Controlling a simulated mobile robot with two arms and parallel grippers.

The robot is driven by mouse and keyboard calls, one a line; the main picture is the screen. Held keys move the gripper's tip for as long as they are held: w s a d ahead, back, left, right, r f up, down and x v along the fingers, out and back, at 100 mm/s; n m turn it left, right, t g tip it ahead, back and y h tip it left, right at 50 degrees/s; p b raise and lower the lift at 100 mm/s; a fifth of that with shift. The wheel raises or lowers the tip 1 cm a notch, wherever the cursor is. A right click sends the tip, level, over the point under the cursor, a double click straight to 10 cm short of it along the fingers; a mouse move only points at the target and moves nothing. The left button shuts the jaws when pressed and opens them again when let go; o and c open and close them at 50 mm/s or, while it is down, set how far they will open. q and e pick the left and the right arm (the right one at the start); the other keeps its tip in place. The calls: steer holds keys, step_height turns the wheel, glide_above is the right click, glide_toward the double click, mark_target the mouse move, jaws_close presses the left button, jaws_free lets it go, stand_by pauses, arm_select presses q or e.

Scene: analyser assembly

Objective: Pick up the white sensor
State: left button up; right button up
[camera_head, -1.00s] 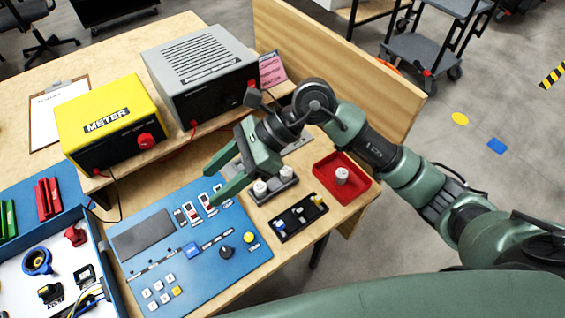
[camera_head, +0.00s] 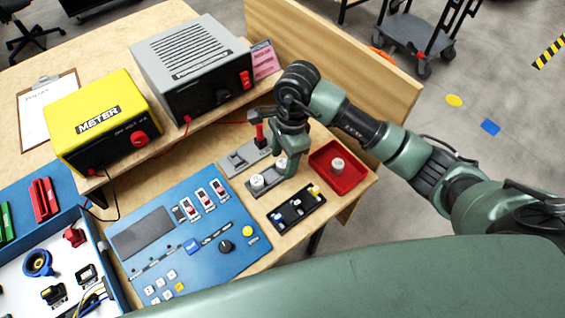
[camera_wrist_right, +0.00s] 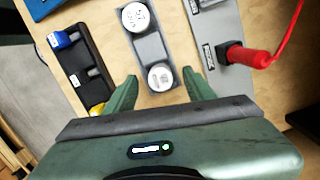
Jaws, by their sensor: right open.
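Two white round sensors stand in a grey holder (camera_wrist_right: 150,47). The nearer sensor (camera_wrist_right: 161,76) in the right wrist view lies between the fingertips of my open right gripper (camera_wrist_right: 161,88), with a finger on each side; contact cannot be told. The other sensor (camera_wrist_right: 136,16) is at the holder's far end in that view. In the head view, one sensor (camera_head: 257,182) shows clearly, and my right gripper (camera_head: 287,170) points down over the holder's right end, partly hiding the other. A further white cylinder (camera_head: 337,165) sits in a red tray (camera_head: 358,181). My left gripper is not in view.
A black holder (camera_head: 297,208) with small coloured parts lies in front of the grey one. A grey plate with a red plug (camera_wrist_right: 248,57) and cable is beside it. A blue panel (camera_head: 212,262) lies left; yellow and grey meters stand behind.

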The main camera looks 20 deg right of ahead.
steer(key=shift+f, duration=0.25)
jaws_close()
